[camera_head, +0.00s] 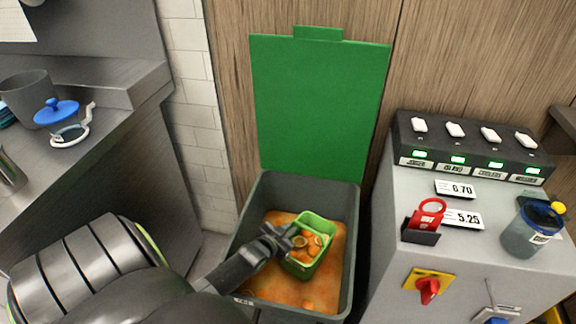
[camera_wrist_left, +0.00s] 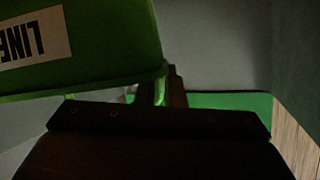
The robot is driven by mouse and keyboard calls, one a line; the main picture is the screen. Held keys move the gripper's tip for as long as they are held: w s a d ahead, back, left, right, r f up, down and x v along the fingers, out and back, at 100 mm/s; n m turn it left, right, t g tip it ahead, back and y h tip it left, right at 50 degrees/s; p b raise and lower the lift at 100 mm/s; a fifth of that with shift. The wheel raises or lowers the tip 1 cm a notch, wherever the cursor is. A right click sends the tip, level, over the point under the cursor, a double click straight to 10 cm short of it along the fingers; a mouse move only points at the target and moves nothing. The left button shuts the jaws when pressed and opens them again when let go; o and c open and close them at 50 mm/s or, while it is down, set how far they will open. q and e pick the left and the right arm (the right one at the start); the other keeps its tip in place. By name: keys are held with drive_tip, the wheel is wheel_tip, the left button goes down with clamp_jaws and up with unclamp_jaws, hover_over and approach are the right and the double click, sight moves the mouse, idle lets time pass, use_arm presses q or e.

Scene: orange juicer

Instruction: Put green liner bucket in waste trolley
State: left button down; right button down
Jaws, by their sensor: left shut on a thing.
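The green liner bucket (camera_head: 309,262) is inside the opening of the grey waste trolley (camera_head: 341,190), with orange pieces in it. The trolley's green lid (camera_head: 318,100) stands open against the wood wall. Orange waste (camera_head: 280,288) lies inside the trolley around the bucket. My left gripper (camera_head: 290,240) is shut on the bucket's left rim. In the left wrist view the green bucket (camera_wrist_left: 110,50), with part of a white label, fills the upper left, and my left gripper (camera_wrist_left: 160,88) meets its rim. I cannot tell whether the bucket rests on the waste. My right gripper is not in view.
A grey machine (camera_head: 480,225) with switches, price tags, a red lockout tag and a blue-lidded jar stands right of the trolley. A steel counter (camera_head: 100,90) with a grey pot (camera_head: 28,98) and a blue-topped item is at left. A tiled wall stands behind.

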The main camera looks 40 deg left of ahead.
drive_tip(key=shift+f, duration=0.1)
